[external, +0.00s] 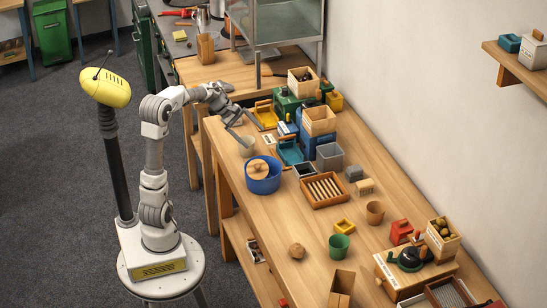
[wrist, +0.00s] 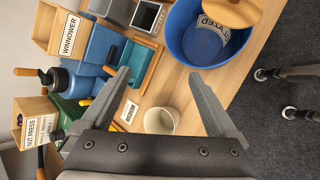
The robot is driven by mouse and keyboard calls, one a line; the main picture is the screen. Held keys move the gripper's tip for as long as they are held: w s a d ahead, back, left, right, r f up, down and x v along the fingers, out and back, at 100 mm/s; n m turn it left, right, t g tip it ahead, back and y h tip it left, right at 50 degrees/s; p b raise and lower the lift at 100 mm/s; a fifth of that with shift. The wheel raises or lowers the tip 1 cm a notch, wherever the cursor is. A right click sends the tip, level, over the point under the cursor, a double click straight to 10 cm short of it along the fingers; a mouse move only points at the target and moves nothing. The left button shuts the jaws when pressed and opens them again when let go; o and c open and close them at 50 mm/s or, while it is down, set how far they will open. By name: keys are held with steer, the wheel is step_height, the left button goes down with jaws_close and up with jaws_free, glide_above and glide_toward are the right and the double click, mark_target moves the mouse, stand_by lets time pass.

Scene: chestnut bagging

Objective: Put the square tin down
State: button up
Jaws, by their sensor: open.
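A small square tin (external: 305,171), open at the top and dark inside, stands upright on the bench just behind the blue tub. It also shows near the top of the wrist view (wrist: 148,17). My gripper (external: 250,134) is open with nothing between its fingers, apart from the tin and to its left in the external view. In the wrist view my gripper's spread fingers (wrist: 160,74) frame bare bench and a pale cup (wrist: 160,121). The cup (external: 246,147) stands below the gripper; whether a finger touches it I cannot tell.
The blue tub (external: 263,185), labelled "GLAZED" in the wrist view, has a wooden lid resting across it. A grey bin (external: 330,156), a slatted wooden tray (external: 324,190) and the blue winnower (wrist: 104,45) stand near the tin. The bench's left front is clear.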

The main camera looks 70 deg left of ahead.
steer(key=s+d+m, duration=0.1)
steer(key=d, duration=0.2)
steer(key=s+d+r+m+g, duration=0.1)
steer(key=d+m, duration=0.1)
steer(key=d, duration=0.1)
steer(key=s+d+m, duration=0.1)
steer(key=d+m, duration=0.1)
steer(key=d, duration=0.1)
steer(key=shift+s+d+r+g+y, duration=0.15)
steer(key=shift+d+r+g+y, duration=0.15)
steer(key=shift+d, duration=0.1)
steer(key=s+d+f+m+y, duration=0.1)
steer(key=s+d+m+y, duration=0.2)
steer(key=s+d+m, duration=0.9)
steer(key=s+m, duration=0.3)
steer(key=s, duration=0.1)
steer(key=shift+d+f+m, duration=0.15)
steer(key=shift+d+m, duration=0.2)
steer(key=shift+m, duration=0.05)
step_height(320, 180, up, 14)
steer(key=p, duration=1.3)
steer(key=shift+p, duration=0.4)
steer(key=shift+w+f, duration=0.1)
